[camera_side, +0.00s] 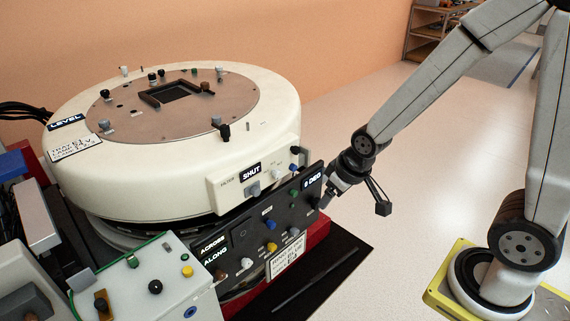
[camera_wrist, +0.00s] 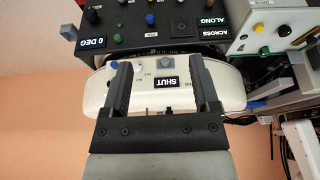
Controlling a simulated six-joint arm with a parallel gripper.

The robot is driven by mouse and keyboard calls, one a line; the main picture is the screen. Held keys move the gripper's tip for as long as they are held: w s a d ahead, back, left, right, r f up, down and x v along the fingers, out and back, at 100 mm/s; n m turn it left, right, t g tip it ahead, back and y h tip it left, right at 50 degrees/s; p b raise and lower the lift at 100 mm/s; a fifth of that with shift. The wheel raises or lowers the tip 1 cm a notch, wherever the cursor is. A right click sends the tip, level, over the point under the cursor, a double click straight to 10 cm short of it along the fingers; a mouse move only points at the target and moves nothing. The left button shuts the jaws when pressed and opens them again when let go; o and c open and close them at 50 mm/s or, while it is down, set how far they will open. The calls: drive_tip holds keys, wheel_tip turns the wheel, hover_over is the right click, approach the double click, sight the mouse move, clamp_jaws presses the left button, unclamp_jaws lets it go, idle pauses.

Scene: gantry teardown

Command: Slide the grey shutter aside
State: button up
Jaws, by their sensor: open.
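A cream box on the side of the big round cream drum (camera_side: 110,170) carries a "SHUT" sign (camera_side: 250,171). A small grey block-shaped knob (camera_side: 253,190) sits just below that sign; I cannot tell for sure whether it is the grey shutter. In the wrist view the picture is turned over, and the grey knob (camera_wrist: 167,65) shows beyond the sign (camera_wrist: 166,82), between my fingers in the picture. My gripper (camera_side: 328,197) is right of the drum, beside the right end of the black panel. In the wrist view my gripper (camera_wrist: 160,66) is open and empty, its two fingers wide apart.
The black control panel (camera_side: 225,262) with coloured knobs and "0 DEG", "ACROSS" and "ALONG" signs stands below the box. A pale control box (camera_side: 160,285) is at the front left. The drum's copper-coloured top has a dark square opening (camera_side: 176,92). The floor (camera_side: 350,120) behind my gripper is clear.

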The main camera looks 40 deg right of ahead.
drive_tip(key=w+f+n+t, duration=0.1)
drive_tip(key=w+f+t, duration=0.25)
drive_tip(key=w, duration=0.45)
drive_tip(key=w+f+t, duration=0.3)
drive_tip(key=w+f, duration=0.1)
drive_tip(key=w, duration=0.4)
drive_tip(key=w+f+n+t, duration=0.1)
drive_tip(key=w+f+t, duration=0.2)
drive_tip(key=w+f, duration=0.1)
drive_tip(key=t, duration=0.5)
approach(258, 194)
drive_tip(key=shift+w, duration=0.9)
drive_tip(key=shift+r+n+g, duration=0.25)
drive_tip(key=shift+n, duration=0.15)
drive_tip(key=shift+w, duration=0.2)
drive_tip(key=shift+w, duration=3.75)
clamp_jaws()
